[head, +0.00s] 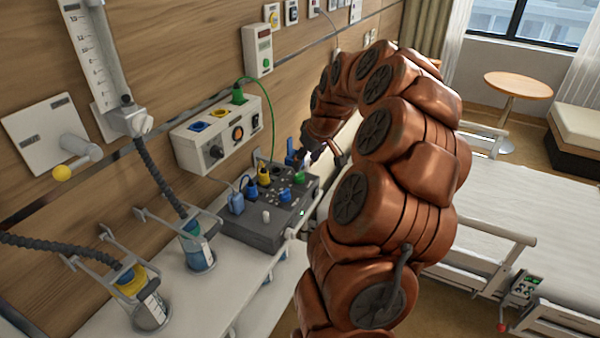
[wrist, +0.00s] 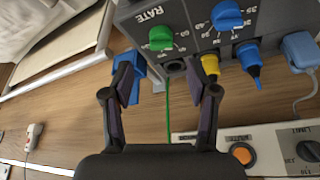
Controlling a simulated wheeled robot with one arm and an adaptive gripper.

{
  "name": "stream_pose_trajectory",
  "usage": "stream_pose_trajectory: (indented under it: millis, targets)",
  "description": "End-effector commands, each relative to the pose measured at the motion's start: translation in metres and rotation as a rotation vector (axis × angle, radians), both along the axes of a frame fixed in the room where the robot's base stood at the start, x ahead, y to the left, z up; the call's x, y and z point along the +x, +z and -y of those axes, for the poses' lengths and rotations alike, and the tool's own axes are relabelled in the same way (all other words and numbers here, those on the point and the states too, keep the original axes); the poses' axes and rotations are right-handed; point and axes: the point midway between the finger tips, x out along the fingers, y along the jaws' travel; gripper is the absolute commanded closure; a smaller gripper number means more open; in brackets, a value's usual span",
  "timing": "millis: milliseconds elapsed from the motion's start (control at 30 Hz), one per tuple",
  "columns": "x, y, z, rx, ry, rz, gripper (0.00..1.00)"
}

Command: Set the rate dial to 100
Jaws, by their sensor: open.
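The rate dial is a green knob (wrist: 160,38) on a grey box (wrist: 185,12), beside the word RATE. Small numbers ring it, but I cannot read its setting. In the head view the green knob (head: 299,178) is at the far right end of the grey box (head: 255,233). A second, blue dial (wrist: 227,15) is beside it; it also shows in the head view (head: 284,196). My gripper (wrist: 158,80) is open and empty, its fingers spread below the green knob in the wrist view and apart from it. In the head view my gripper (head: 309,157) is partly hidden by my arm.
Yellow (wrist: 210,66) and blue (wrist: 249,58) plugs and a pale blue plug (wrist: 299,50) line the box edge. A green cable (head: 273,125) runs from a white wall unit (head: 215,140). A bed (head: 520,200) is at right.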

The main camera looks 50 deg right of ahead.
Motion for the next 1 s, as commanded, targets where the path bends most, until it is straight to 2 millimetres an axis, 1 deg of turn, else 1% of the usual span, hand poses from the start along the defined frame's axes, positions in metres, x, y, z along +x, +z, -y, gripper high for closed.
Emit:
stream_pose_trajectory:
  millis: [300, 500, 633, 867, 1000]
  targets:
    - [0.014, -0.037, 0.0, 0.006, 0.001, -0.007, 0.41]
    - [0.023, -0.056, 0.001, 0.003, 0.0, -0.003, 0.41]
    - [0.025, -0.062, 0.001, 0.004, 0.0, -0.004, 0.41]
    - [0.025, -0.063, 0.001, 0.003, 0.0, -0.003, 0.41]
    - [0.025, -0.063, 0.001, 0.003, 0.0, -0.003, 0.56]
